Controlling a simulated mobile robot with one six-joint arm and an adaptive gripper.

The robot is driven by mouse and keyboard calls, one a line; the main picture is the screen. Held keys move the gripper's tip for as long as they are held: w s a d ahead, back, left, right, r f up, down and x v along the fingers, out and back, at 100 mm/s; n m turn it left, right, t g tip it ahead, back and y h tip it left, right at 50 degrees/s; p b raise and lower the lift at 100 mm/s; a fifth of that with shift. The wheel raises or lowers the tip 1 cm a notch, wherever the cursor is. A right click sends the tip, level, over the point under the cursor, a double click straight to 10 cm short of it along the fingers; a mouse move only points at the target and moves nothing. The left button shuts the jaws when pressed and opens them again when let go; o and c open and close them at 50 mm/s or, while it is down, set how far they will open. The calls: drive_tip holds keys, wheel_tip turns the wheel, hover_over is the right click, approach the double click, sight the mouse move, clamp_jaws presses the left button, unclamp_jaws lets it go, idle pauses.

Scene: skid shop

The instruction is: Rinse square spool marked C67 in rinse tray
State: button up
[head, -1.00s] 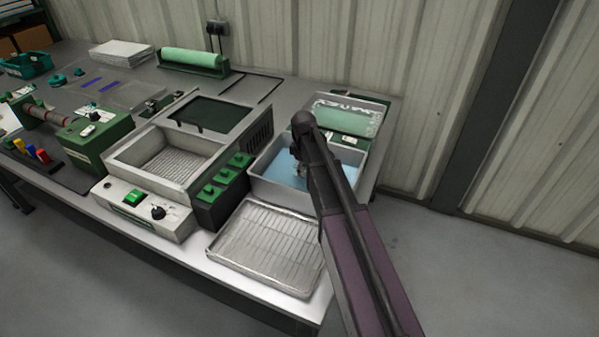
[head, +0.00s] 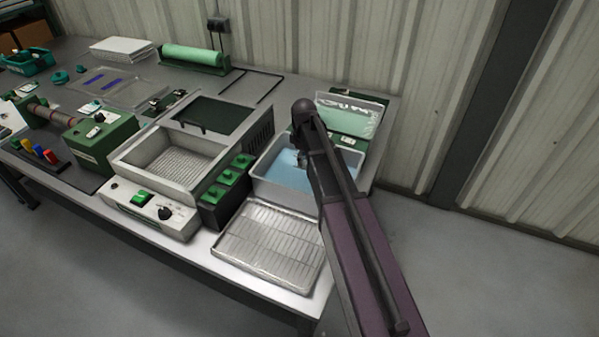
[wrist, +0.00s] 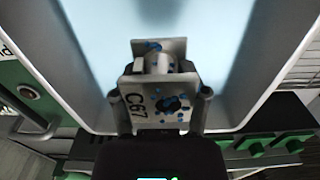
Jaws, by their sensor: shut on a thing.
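The square spool marked C67 (wrist: 150,104) is a grey metal piece with square end plates, seen in the wrist view with blue spots on its near plate. My gripper (wrist: 165,98) is shut on it, one finger at each side. The rinse tray (head: 262,187) is a grey basin with pale blue liquid, and its wall shows in the wrist view (wrist: 85,65). The spool is over or in the tray; I cannot tell whether it touches the liquid. In the head view my arm covers the right part of the tray and hides most of the gripper.
A wire drying rack tray (head: 268,250) lies in front of the rinse tray. A black block with green tops (head: 225,190) and a grey open heated bath (head: 165,165) stand to the left. A clear-lidded box (head: 350,112) stands behind. The wall rises close behind the bench.

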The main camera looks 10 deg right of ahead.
drive_tip(key=shift+r+p, duration=1.35)
drive_tip(key=shift+r, duration=0.2)
idle(1.0)
drive_tip(key=shift+r+p, duration=2)
drive_tip(key=shift+r, duration=0.05)
